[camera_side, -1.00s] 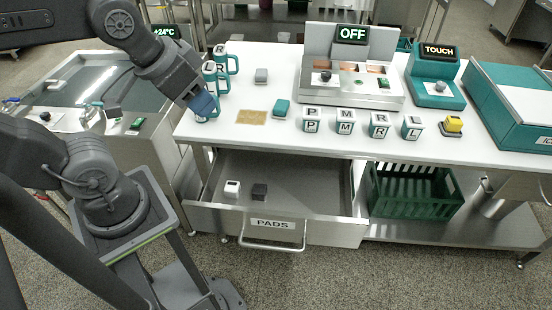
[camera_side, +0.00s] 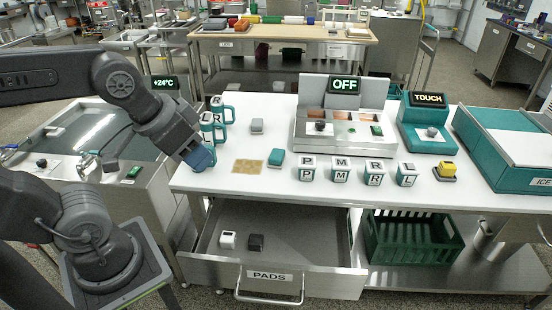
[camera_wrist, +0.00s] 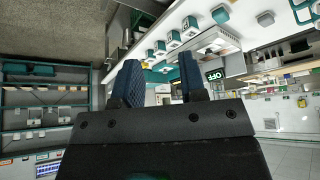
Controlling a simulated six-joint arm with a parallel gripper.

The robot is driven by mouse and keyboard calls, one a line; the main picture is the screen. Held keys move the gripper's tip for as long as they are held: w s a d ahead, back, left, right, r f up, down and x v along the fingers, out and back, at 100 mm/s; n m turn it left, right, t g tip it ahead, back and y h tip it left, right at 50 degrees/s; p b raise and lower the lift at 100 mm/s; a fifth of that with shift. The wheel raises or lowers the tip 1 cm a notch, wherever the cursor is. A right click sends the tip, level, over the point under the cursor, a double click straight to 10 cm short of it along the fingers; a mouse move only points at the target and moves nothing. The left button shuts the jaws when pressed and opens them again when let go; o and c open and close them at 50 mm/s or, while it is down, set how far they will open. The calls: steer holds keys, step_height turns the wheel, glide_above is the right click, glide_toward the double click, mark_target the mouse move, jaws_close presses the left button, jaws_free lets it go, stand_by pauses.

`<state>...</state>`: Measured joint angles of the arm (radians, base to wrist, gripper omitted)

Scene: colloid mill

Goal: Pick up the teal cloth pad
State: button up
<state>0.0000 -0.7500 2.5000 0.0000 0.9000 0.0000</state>
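The teal cloth pad (camera_side: 276,158) lies flat on the white worktop, just right of a gold mesh square (camera_side: 248,166). It also shows near the top of the wrist view (camera_wrist: 220,14). My gripper (camera_side: 200,158) hangs at the left end of the worktop, left of the pad and apart from it, beside the teal-and-white mugs (camera_side: 214,124). In the wrist view my two blue-padded fingers (camera_wrist: 160,80) stand apart with nothing between them.
A grey pad (camera_side: 256,126) lies behind the teal one. Several lettered blocks (camera_side: 341,171) stand to the right, before the OFF machine (camera_side: 345,128). The open PADS drawer (camera_side: 270,240) below holds a white (camera_side: 227,239) and a dark block (camera_side: 256,242). Worktop around the pad is mostly clear.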

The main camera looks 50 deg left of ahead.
steer(key=o, duration=0.8)
steer(key=n+g+y, duration=0.2)
steer(key=n+y, duration=0.1)
steer(key=n, duration=0.5)
glide_above(277, 154)
steer(key=s+d, duration=0.1)
steer(key=s, duration=0.1)
steer(key=f, duration=2.3)
steer(key=shift+w, duration=0.2)
steer(key=shift+d+x, duration=0.15)
steer(key=shift+x, duration=1.45)
steer(key=shift+d+x, duration=0.1)
steer(key=shift+x, duration=1.45)
